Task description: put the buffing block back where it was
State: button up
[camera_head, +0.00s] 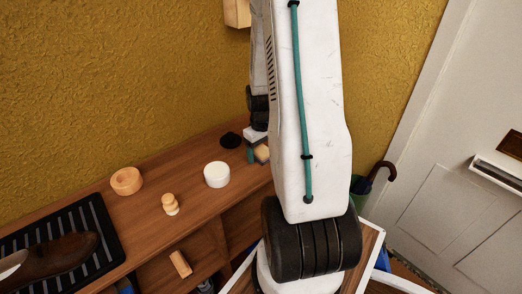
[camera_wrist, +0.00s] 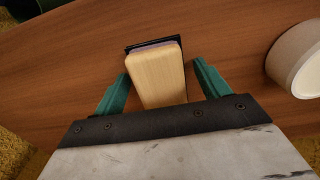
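The buffing block (camera_wrist: 158,75) has a pale wooden top, with a thin purplish-grey layer and a black edge showing at its far end. It lies on the brown wooden bench top (camera_wrist: 225,45). In the head view the block (camera_head: 262,153) is at the bench's back right, partly hidden by my arm. My gripper (camera_wrist: 161,70) is open, with one teal finger on each side of the block. A gap shows at the right finger; the left finger is close, and I cannot tell if it touches. In the head view only a little of my gripper shows.
A white round tub (camera_head: 217,174) stands left of the block, near my gripper. A black round item (camera_head: 231,140) lies behind. Further left are a wooden ring (camera_head: 126,181), a small wooden knob (camera_head: 170,203) and a black ribbed tray (camera_head: 108,228) holding a shoe.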

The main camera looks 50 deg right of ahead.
aim_at(261, 149)
notch_tip(261, 149, up, 12)
jog(key=w+a+r, duration=0.1)
jog(key=a+r, duration=0.7)
jog(key=a, duration=0.2)
jog(key=s+a+r+n, duration=0.1)
jog(key=s+a+r, duration=0.1)
jog(key=s+a, duration=0.2)
jog(key=s+a+r, duration=0.3)
jog(key=s+a, duration=0.2)
jog(key=a, duration=0.4)
jog(key=s+a+r+n+t, duration=0.1)
jog(key=s+a+r, duration=0.2)
jog(key=a, duration=0.4)
jog(key=shift+s+a+r+n, duration=0.15)
jog(key=shift+s+r+n, duration=0.15)
jog(key=shift+s, duration=0.4)
